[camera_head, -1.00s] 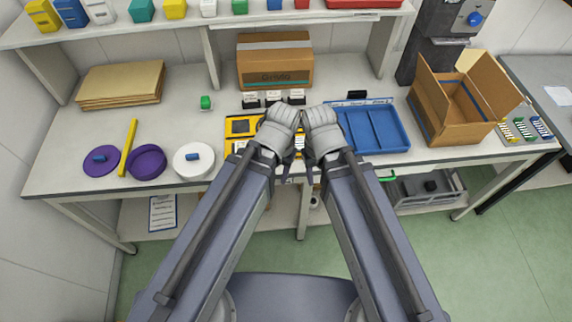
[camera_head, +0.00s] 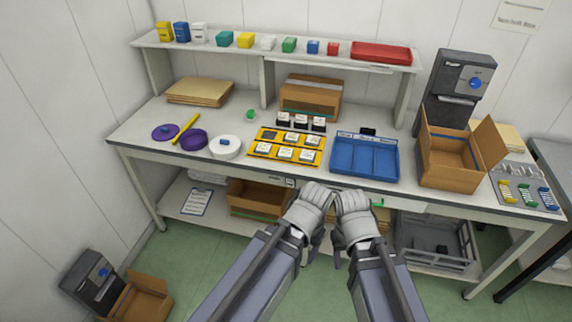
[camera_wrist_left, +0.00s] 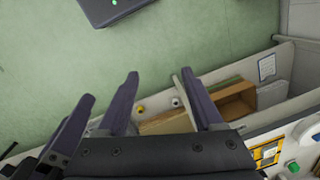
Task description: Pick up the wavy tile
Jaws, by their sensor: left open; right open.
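A yellow tray (camera_head: 285,145) on the bench holds several small whitish tiles (camera_head: 285,154) in two rows. Its back-left slot looks dark. The markings are too small to tell which tile is wavy. Part of the tray shows in the left wrist view (camera_wrist_left: 259,153). My left gripper (camera_head: 317,252) and right gripper (camera_head: 338,258) are side by side in front of the bench, below its front edge and apart from the tray. Both are open and empty. My left fingers show in the left wrist view (camera_wrist_left: 160,85), with floor and lower shelf beyond them.
A blue compartment tray (camera_head: 364,174) sits right of the yellow tray. Small black stands with white cards (camera_head: 300,121) are behind it. An open carton (camera_head: 450,165) stands right. The bench edge separates my grippers from the top.

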